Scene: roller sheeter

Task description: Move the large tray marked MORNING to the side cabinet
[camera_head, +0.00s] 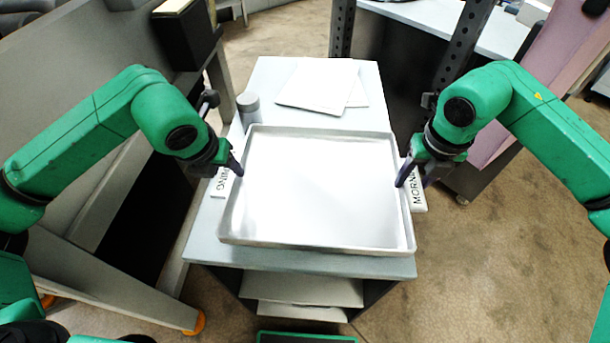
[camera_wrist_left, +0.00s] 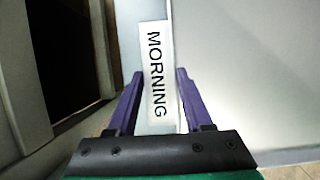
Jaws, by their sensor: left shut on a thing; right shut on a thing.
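The large pale tray (camera_head: 320,249) with a raised rim is empty and lies level over a light grey cabinet top (camera_head: 205,243); I cannot tell whether it touches that top. White labels with black letters show at both sides of it. The left label (camera_wrist_left: 155,75) reads MORNING in the left wrist view, between the purple fingers of my left gripper (camera_wrist_left: 160,72). In the head view my left gripper (camera_head: 236,168) is shut on the tray's left side. My right gripper (camera_head: 403,181) is shut on its right side, beside the partly covered right label (camera_head: 420,190). The exact finger contacts are hidden.
White sheets (camera_head: 318,85) and a grey cylinder (camera_head: 248,107) stand behind the tray on the same top. A large grey machine (camera_head: 70,75) is close on the left. A dark perforated post (camera_head: 466,45) rises behind on the right. Open floor (camera_head: 500,250) lies to the right.

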